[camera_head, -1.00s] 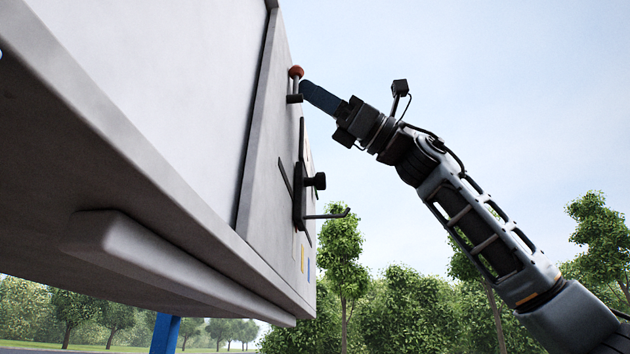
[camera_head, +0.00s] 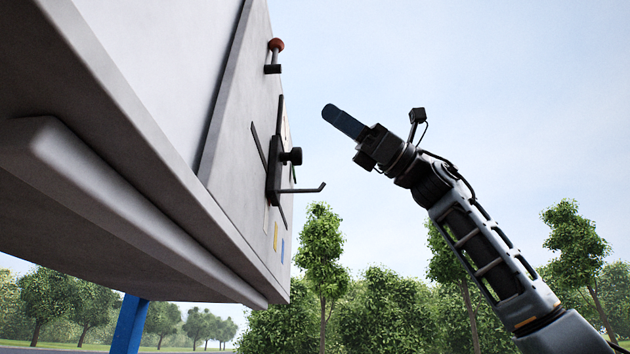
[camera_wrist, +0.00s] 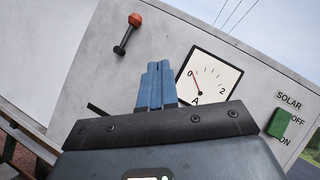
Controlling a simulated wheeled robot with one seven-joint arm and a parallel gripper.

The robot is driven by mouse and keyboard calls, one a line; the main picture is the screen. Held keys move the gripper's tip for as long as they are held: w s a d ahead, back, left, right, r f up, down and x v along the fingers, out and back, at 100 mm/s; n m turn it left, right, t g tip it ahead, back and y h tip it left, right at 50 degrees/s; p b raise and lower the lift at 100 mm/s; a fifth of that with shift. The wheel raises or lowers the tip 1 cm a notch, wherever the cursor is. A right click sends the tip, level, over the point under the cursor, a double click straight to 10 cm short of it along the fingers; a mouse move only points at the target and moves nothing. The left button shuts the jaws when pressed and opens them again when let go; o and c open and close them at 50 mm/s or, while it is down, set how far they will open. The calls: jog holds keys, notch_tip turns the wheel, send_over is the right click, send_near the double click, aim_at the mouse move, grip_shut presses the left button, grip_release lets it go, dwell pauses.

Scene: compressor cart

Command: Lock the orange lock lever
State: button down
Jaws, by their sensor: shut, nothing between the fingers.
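The lever (camera_head: 275,55) has an orange-red ball knob on a short metal stem with a dark base. It sits high on the grey panel in the head view, with the knob upward. In the wrist view the lever (camera_wrist: 127,34) is at the upper left, its knob up and tilted right. My gripper (camera_head: 327,112) is to the right of the panel and apart from it, below the knob's height in the head view. Its blue fingers (camera_wrist: 155,85) are together and empty, and they cover part of the panel beside the gauge.
A black crossed handle with a knob (camera_head: 291,156) juts from the panel below the lever. A gauge marked A (camera_wrist: 207,75) and a green SOLAR switch (camera_wrist: 279,123) are on the panel. Open air lies right of the panel; trees (camera_head: 323,245) stand behind.

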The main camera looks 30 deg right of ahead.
jog(key=shift+d+f, duration=0.2)
jog(key=shift+d, duration=0.4)
jog(key=shift+d+f, duration=0.2)
jog(key=shift+d, duration=0.35)
